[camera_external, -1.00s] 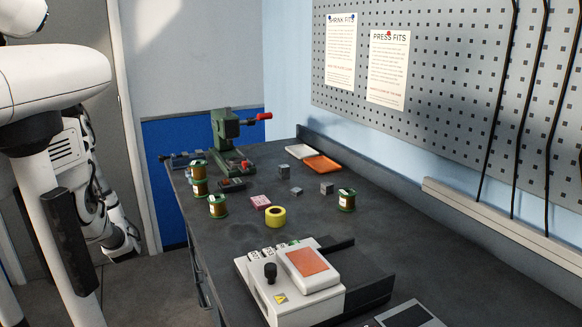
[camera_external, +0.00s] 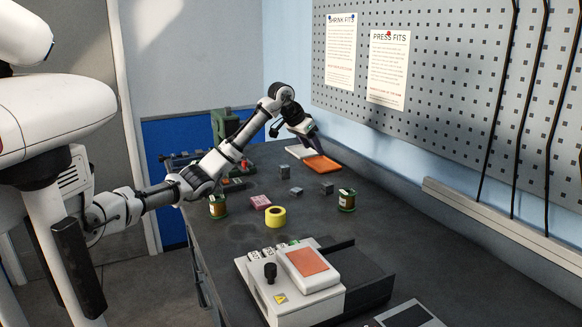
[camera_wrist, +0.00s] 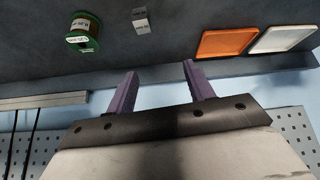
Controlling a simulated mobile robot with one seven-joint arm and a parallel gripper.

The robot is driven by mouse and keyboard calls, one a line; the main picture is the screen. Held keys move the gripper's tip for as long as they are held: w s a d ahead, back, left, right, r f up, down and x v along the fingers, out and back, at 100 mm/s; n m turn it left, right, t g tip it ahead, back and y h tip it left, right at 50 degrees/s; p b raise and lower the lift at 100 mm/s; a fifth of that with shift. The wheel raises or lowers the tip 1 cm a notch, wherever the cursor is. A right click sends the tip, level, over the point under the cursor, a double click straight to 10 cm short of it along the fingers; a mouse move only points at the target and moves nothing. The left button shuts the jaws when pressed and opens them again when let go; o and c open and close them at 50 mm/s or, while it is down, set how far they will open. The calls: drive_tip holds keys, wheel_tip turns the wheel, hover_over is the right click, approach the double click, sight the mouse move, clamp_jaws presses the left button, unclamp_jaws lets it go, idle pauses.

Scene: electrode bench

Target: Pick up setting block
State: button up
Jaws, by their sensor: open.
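Small grey blocks stand on the dark bench in the external view: one (camera_external: 284,172) at the back, one (camera_external: 296,191) nearer, and one (camera_external: 326,188) to the right. I cannot tell which is the setting block. In the wrist view one grey block (camera_wrist: 141,22) with a small label shows near the top edge, beyond my fingers. My gripper (camera_external: 300,127) is raised above the far end of the bench, near the trays. Its purple fingers (camera_wrist: 160,78) are apart with nothing between them.
An orange tray (camera_external: 322,164) and a white tray (camera_external: 299,152) lie by the back wall. A wire spool (camera_external: 347,200), yellow tape roll (camera_external: 275,217) and pink block (camera_external: 260,202) stand around the blocks. A green press (camera_external: 221,127) is partly behind my arm.

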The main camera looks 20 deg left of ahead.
wheel_tip(320, 180, down, 3)
drive_tip(key=s+d+g+y, duration=0.1)
drive_tip(key=s+d+g, duration=0.1)
drive_tip(key=p, duration=0.2)
hover_over(327, 184)
drive_tip(key=s+a, duration=0.2)
wheel_tip(327, 184, down, 6)
drive_tip(key=shift+s+f, duration=0.15)
drive_tip(key=shift+p+x, duration=1.05)
drive_tip(key=shift+x, duration=1.95)
drive_tip(key=shift+d+t, duration=0.15)
drive_tip(key=shift+t, duration=0.15)
clamp_jaws()
